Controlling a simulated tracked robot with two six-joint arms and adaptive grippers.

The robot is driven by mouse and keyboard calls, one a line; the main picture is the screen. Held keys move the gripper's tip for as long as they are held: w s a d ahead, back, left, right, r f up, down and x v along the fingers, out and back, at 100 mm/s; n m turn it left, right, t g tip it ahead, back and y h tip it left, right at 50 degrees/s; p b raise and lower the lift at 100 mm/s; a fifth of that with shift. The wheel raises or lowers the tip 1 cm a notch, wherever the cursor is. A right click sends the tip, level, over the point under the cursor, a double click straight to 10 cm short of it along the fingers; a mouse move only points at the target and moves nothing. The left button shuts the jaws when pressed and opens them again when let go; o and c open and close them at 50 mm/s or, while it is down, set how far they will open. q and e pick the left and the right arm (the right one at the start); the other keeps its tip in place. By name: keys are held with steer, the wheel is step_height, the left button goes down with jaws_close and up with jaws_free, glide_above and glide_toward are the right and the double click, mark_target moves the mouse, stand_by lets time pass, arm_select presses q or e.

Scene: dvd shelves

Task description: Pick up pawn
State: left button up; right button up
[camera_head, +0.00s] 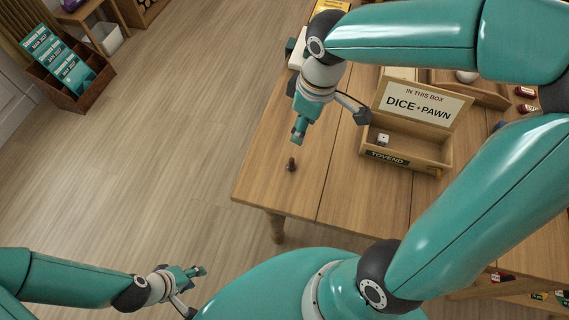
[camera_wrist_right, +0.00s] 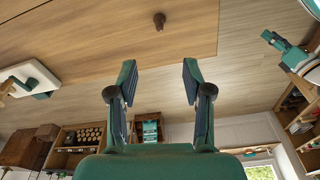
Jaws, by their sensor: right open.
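The pawn (camera_head: 291,164) is small, dark brown and upright on the wooden table, near its left corner in the head view. In the right wrist view the pawn (camera_wrist_right: 159,21) shows near the top centre, beyond the fingertips. My right gripper (camera_head: 329,129) is over the table, apart from the pawn, its fingers spread wide; in the right wrist view the gap between its fingers (camera_wrist_right: 158,66) is empty. My left gripper (camera_head: 198,290) is low at the left, off the table, with its fingers apart and nothing between them.
An open wooden box (camera_head: 405,150) labelled "DICE + PAWN" stands right of the pawn, with a white die (camera_head: 383,139) in it. The wooden table (camera_head: 335,190) is bare around the pawn. A crate of teal cases (camera_head: 72,92) is on the floor at far left.

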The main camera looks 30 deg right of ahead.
mark_target(292, 159)
steer(key=f, duration=0.6)
steer(key=w+f+b, duration=0.1)
steer(key=f, duration=0.5)
steer(key=w+a+f+b, duration=0.1)
steer(key=f, duration=0.4)
steer(key=shift+w+f, duration=0.2)
steer(key=shift+f, duration=0.2)
arm_select(q)
steer(key=f, duration=0.3)
steer(key=shift+w+d+f, duration=0.1)
steer(key=shift+w+d, duration=0.05)
steer(key=shift+w, duration=0.1)
arm_select(e)
steer(key=shift+c, duration=0.2)
steer(key=c, duration=0.8)
